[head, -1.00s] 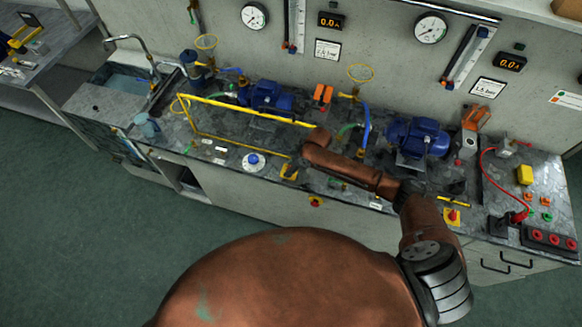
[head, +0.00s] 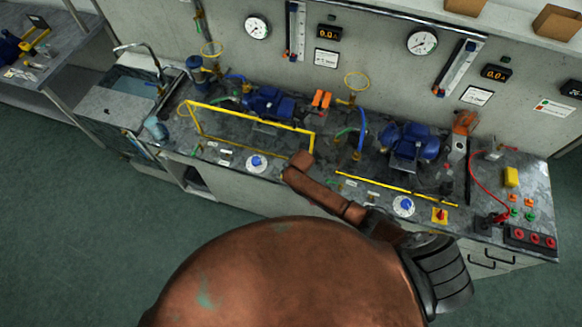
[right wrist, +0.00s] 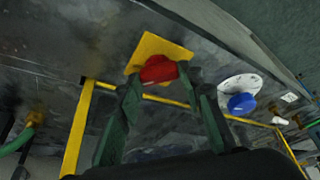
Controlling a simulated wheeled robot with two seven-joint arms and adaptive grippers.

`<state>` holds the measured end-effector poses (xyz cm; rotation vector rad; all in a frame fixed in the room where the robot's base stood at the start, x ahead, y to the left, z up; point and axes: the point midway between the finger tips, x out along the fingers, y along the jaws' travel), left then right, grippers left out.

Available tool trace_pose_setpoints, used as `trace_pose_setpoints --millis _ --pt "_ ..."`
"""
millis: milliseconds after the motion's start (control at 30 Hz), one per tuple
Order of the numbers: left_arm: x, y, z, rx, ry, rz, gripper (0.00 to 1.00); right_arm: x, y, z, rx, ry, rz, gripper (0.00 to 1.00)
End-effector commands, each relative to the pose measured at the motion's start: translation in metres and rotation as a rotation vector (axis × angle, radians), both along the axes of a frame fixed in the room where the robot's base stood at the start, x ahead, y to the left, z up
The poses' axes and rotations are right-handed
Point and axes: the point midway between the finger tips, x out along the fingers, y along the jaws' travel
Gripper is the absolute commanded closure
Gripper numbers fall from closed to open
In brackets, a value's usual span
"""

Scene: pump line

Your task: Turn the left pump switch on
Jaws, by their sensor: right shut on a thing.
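The left pump switch shows in the right wrist view as a red knob (right wrist: 158,69) on a yellow square plate (right wrist: 150,48). My right gripper (right wrist: 160,75) has its two dark green fingers on either side of the knob and is shut on it. In the head view my brown arm covers this switch and the right gripper. The left blue pump (head: 270,103) stands behind the yellow rail. My left gripper is not in view.
A yellow rail (head: 252,122) stands around the left pump. A blue-knobbed white dial (head: 256,162) lies left of my arm, and also shows in the wrist view (right wrist: 241,95). The right pump (head: 410,145) and its red-and-yellow switch (head: 440,215) are farther right.

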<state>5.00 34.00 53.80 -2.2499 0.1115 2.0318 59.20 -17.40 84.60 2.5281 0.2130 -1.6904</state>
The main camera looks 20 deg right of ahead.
Motion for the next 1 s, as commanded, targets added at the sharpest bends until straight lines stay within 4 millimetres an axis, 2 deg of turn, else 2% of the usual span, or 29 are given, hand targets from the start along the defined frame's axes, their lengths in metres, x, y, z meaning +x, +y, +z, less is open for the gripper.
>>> trace_pose_setpoints --millis 100,300,700,1000 --pt "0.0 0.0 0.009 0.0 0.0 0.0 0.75 -0.002 0.004 0.001 0.004 0.005 -0.111 0.9" --pt "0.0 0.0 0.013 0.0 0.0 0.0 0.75 -0.001 0.005 0.0 0.003 0.005 -0.299 0.9" --pt "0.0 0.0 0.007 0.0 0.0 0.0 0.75 0.0 0.006 -0.002 0.0 0.003 -0.617 0.9" --pt "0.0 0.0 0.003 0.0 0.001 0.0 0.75 0.0 0.006 -0.002 0.0 0.002 -0.745 0.9"
